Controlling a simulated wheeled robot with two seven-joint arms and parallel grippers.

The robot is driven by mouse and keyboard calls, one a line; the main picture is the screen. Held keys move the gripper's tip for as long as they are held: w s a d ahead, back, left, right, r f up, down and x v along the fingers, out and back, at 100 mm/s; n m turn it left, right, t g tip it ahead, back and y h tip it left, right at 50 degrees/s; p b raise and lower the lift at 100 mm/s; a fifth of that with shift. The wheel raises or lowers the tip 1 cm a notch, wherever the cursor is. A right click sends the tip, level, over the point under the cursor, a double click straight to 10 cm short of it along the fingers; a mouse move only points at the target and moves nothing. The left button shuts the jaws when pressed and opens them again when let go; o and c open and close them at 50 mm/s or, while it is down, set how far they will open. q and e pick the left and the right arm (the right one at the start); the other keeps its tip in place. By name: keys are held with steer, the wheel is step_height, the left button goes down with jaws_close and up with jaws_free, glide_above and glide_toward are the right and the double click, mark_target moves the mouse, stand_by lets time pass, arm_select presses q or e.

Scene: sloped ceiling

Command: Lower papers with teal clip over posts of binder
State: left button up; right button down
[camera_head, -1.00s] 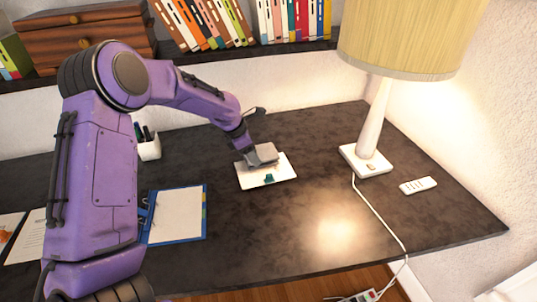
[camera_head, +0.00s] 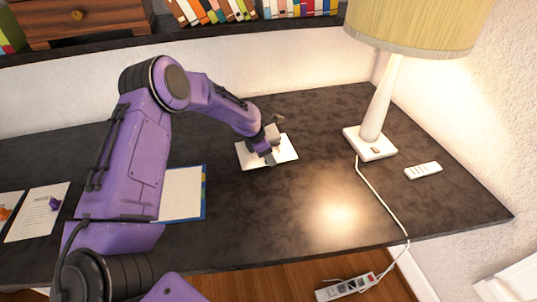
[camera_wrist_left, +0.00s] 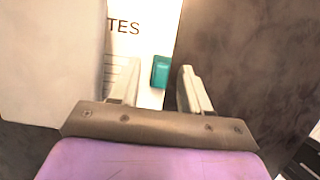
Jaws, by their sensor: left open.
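The white papers (camera_head: 285,150) lie flat on the dark desk, below the end of my left arm. Their teal clip (camera_wrist_left: 160,72) shows in the left wrist view, with printed text on the papers (camera_wrist_left: 143,45) beside it. My left gripper (camera_head: 268,161) is over the papers in the head view. In the wrist view its fingers (camera_wrist_left: 158,75) are open, one on each side of the clip. I cannot tell whether they touch it. The blue binder (camera_head: 204,193), with a white sheet on it, lies left of the papers. My arm hides its left part and its posts. My right gripper is out of view.
A lamp (camera_head: 370,143) and a white remote (camera_head: 423,170) stand on the right of the desk (camera_head: 300,220). A cord runs over the front edge to a power strip (camera_head: 345,287). Clipped sheets (camera_head: 35,220) lie at far left. The desk's front middle is clear.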

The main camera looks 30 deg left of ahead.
arm_select(q)
jaws_close()
steer(key=shift+s+d+r+p, duration=0.1)
steer(key=shift+s+d+p, duration=0.2)
steer(key=shift+d+p, duration=0.15)
steer(key=shift+s+d+p, duration=0.7)
steer(key=shift+d, duration=0.05)
steer(key=shift+s+d+p, duration=0.7)
steer(key=shift+s+d, duration=0.2)
steer(key=shift+d, duration=0.2)
steer(key=shift+s+d+p, duration=0.7)
steer(key=shift+s+d, duration=0.15)
steer(key=shift+d, duration=0.2)
steer(key=shift+o, duration=0.5)
jaws_free()
